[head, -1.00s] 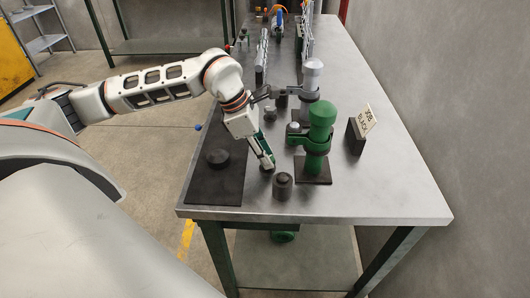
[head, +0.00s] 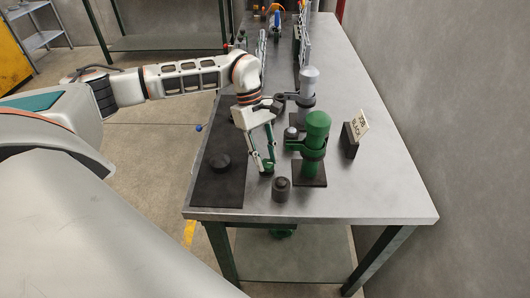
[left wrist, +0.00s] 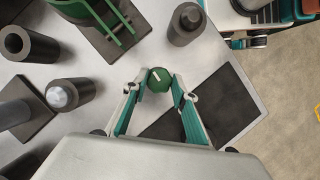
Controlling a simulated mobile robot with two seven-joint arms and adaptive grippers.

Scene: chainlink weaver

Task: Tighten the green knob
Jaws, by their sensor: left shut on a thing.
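The green knob (left wrist: 159,80) is a small round green piece with a white mark on top. It sits low over the tabletop, left of the green clamp post (head: 317,135). My left gripper (left wrist: 158,84) points down at it, with one fingertip on each side, shut on the knob. In the head view my left gripper (head: 267,166) shows at the knob, which is mostly hidden by the fingertips. The green clamp also shows at the top of the left wrist view (left wrist: 108,22). My right gripper is not in view.
A dark cylinder (head: 282,191) stands close in front of the gripper. A black mat (head: 215,190) with a dark round piece (head: 220,162) lies to the left. A grey clamp post (head: 307,90) stands behind. A sign block (head: 351,140) stands right; the table's right side is clear.

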